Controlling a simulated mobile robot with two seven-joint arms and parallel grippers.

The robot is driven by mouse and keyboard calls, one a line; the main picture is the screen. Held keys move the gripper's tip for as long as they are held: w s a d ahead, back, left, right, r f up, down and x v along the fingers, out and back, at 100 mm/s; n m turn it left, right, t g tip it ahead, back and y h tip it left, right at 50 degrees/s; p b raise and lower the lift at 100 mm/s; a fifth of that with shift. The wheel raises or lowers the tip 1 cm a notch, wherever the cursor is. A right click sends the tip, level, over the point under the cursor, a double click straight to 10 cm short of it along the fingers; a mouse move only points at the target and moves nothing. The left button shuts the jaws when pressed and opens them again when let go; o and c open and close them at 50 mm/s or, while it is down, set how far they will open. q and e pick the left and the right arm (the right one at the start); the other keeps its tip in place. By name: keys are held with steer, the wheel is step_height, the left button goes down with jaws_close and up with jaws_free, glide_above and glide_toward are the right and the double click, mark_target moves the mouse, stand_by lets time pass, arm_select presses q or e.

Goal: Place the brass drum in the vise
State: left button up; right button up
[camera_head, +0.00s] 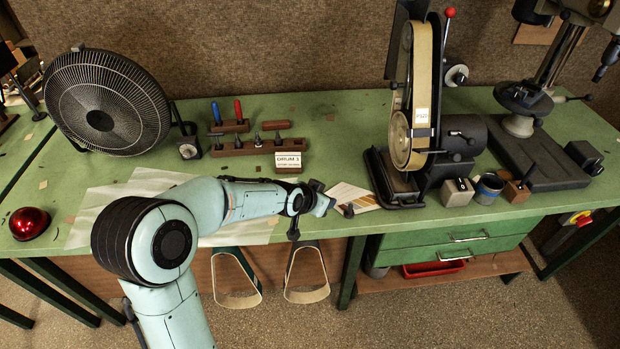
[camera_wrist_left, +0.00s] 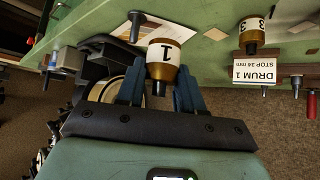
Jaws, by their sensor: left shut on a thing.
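My left gripper (camera_head: 318,202) is over the front edge of the green bench in the head view. In the left wrist view its two blue fingers (camera_wrist_left: 160,92) are shut on a brass drum (camera_wrist_left: 161,54) with a white band marked 1. The drum is not clear in the head view, where the gripper and wrist hide it. A dark block that looks like a vise (camera_head: 585,156) is at the right on the drill press base; I cannot tell its jaws. My right gripper is not in view.
A belt sander (camera_head: 412,100) stands right of my left gripper. A card reading DRUM 1 (camera_head: 288,161) stands by a tool rack (camera_head: 243,147). Another brass piece marked 3 (camera_wrist_left: 251,34) shows in the wrist view. A fan (camera_head: 108,102) and red dome (camera_head: 30,223) are at left.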

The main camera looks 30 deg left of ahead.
arm_select(q)
steer(key=s+d+f, duration=0.2)
steer(key=d+f, duration=0.4)
steer(key=f, duration=0.1)
steer(key=s+d+f, duration=0.2)
steer(key=d+f, duration=0.4)
steer(key=f, duration=0.1)
steer(key=shift+s+d, duration=0.2)
steer(key=shift+s, duration=0.15)
steer(key=shift+r+n, duration=0.1)
steer(key=shift+n, duration=0.2)
